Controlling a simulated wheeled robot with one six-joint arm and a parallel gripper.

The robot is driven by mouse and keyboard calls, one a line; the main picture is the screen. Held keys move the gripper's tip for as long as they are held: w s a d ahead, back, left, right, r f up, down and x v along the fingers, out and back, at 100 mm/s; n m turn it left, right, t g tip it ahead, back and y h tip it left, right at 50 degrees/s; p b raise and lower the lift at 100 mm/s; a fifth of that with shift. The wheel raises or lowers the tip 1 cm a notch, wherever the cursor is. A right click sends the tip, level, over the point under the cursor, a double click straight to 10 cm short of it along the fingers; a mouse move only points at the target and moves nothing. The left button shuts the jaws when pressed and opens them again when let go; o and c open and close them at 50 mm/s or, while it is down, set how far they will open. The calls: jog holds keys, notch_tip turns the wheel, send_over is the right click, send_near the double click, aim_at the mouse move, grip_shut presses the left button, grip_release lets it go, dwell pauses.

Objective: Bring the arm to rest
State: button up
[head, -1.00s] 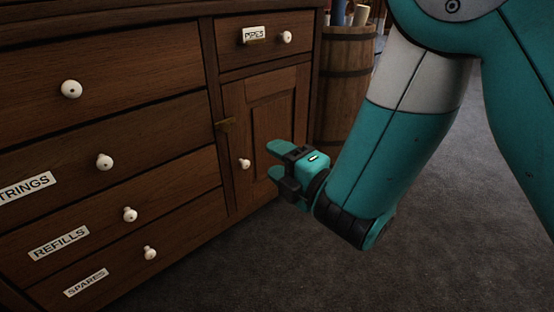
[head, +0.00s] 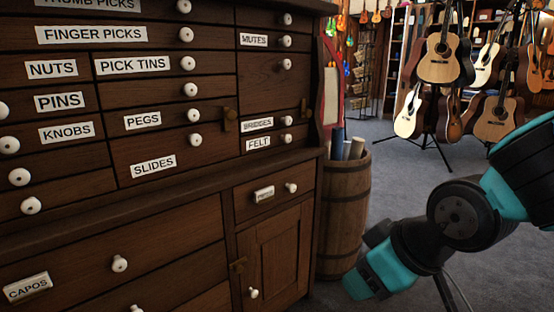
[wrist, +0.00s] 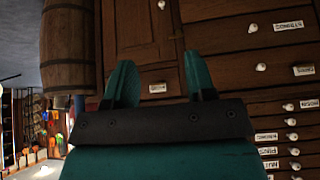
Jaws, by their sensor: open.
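My gripper (wrist: 160,78) shows in the wrist view with its two teal fingers apart and nothing between them. Both fingers point toward the front of the dark wooden cabinet (wrist: 225,13), which appears upside down there. A gap to the cabinet seems to remain, but its size is hard to judge. In the head view my teal and black arm comes in from the right, bent at a dark joint. Its teal and black end is low in front of the barrel and right of the cabinet door; the fingers cannot be made out clearly there.
The cabinet has several labelled drawers with white knobs and a lower door (head: 276,255). A wooden barrel (head: 342,215) holding rolled items stands beside it. Guitars on a stand (head: 440,115) are at the back right. Grey carpet (head: 400,160) is open between them.

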jog(key=s+d+r+g+p, duration=0.2)
jog(key=s+r+g+p, duration=0.4)
jog(key=s+r, duration=0.65)
notch_tip(320, 180, up, 36)
jog(key=t+p, duration=0.1)
jog(key=p, duration=3.6)
jog(key=shift+w+a+r+m, duration=0.15)
jog(key=shift+w+m, duration=0.25)
